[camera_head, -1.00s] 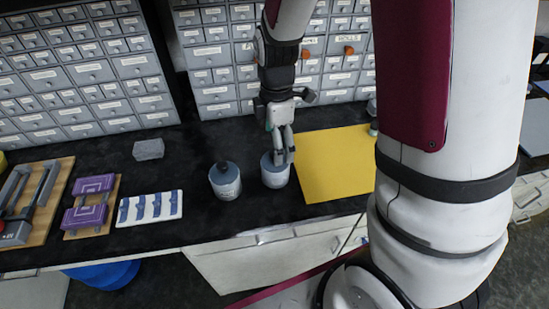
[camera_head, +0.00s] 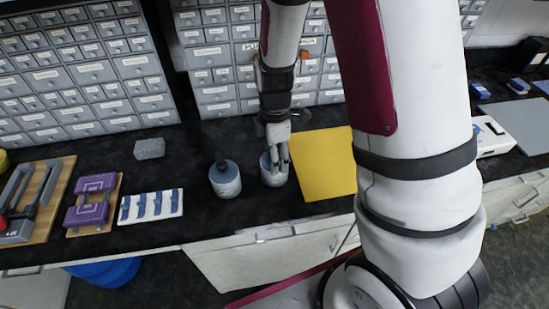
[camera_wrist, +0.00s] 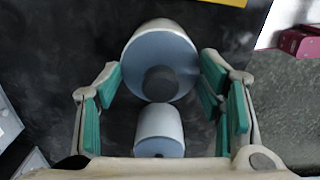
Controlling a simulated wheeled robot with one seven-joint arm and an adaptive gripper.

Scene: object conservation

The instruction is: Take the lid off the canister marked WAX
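Two grey-white canisters with blue-grey lids and dark knobs stand upright on the black counter. The left canister (camera_head: 225,182) is clear of my gripper. The right canister (camera_head: 273,178) is under my gripper (camera_head: 279,166), by the yellow sheet. In the wrist view my gripper (camera_wrist: 162,63) is open, with green-padded fingers on either side of the right canister's lid (camera_wrist: 146,52) and knob (camera_wrist: 160,83). Gaps show beside the lid. The other canister (camera_wrist: 160,124) shows lower in that view. I cannot read a WAX marking on either canister.
The yellow sheet (camera_head: 322,165) lies right of the canisters. To the left are a white rack with blue pieces (camera_head: 150,207), a purple device (camera_head: 92,198) and a grey block (camera_head: 149,149). Labelled drawer cabinets (camera_head: 70,70) stand behind. Bare counter surrounds the left canister.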

